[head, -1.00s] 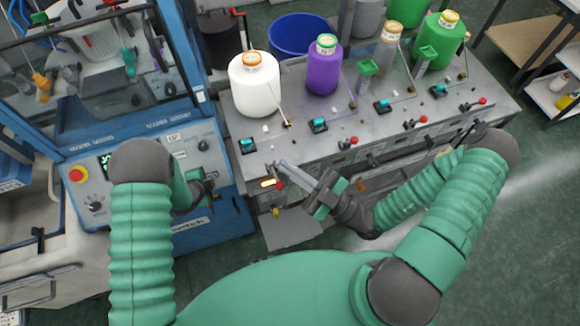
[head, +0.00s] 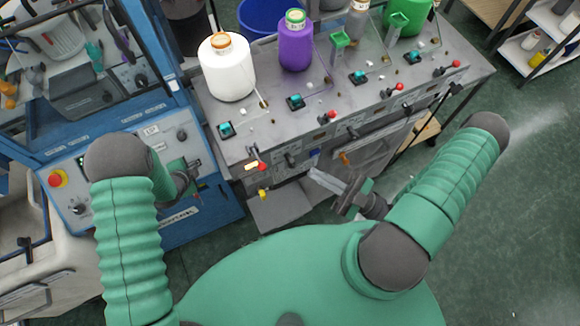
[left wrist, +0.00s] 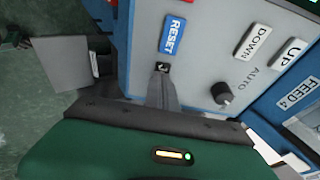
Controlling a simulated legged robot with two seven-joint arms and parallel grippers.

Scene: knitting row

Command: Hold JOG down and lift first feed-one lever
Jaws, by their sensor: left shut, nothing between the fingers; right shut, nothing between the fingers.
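The row of red-knobbed levers runs along the front of the grey machine; the nearest one, the first lever (head: 262,166), sits beside a lit amber indicator (head: 250,166). Its knob is low at the front edge. My right gripper (head: 312,173) is shut and empty, to the right of that lever and apart from it. My left gripper (head: 196,188) is at the front of the blue control panel (head: 72,185). In the left wrist view its shut fingers (left wrist: 162,76) end at a small black button below the blue RESET label (left wrist: 173,34). No JOG label is readable, and contact cannot be told.
A white cone (head: 228,75), a purple cone (head: 295,50) and green cones stand on the grey top. A red emergency button (head: 57,179) is on the panel's left. A selector knob (left wrist: 222,93) sits beside the AUTO label. Open floor lies at the right.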

